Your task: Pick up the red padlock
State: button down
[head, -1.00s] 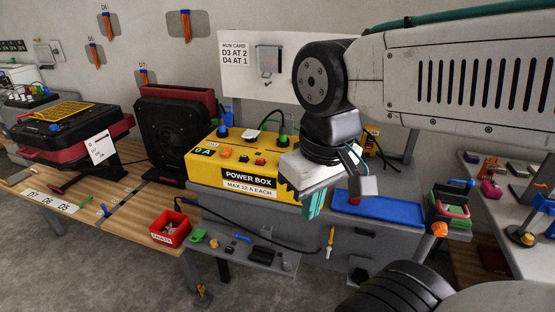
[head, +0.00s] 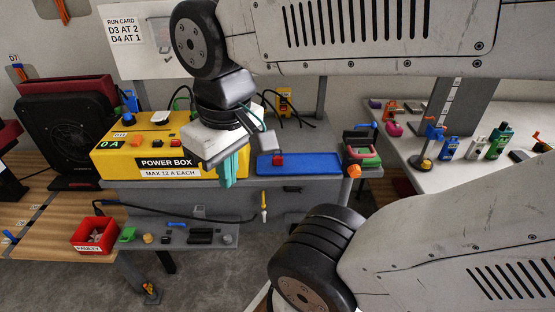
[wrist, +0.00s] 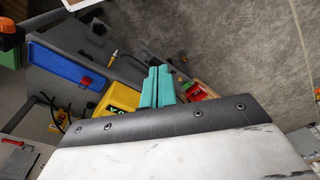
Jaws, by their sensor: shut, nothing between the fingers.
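A small red object (head: 278,160), which looks like the red padlock, sits on the left part of the blue mat (head: 315,164) on the grey bench. It is small, and its shackle cannot be made out. In the wrist view a small red spot (wrist: 86,81) shows at the edge of the blue mat (wrist: 58,63). My gripper (head: 228,172) has teal fingers, shut and empty, pointing down in front of the bench's yellow power box, left of the red object and apart from it. The shut fingers (wrist: 157,88) also show in the wrist view.
The yellow power box (head: 155,158) stands left of the mat, with black cables behind. A holder with green and red parts (head: 362,150) stands at the mat's right. A lower shelf (head: 180,238) carries small parts beside a red bin (head: 94,234).

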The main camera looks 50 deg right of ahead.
aim_at(276, 161)
jog(key=u, duration=1.65)
jog(key=i, duration=1.6)
jog(key=z, duration=4.5)
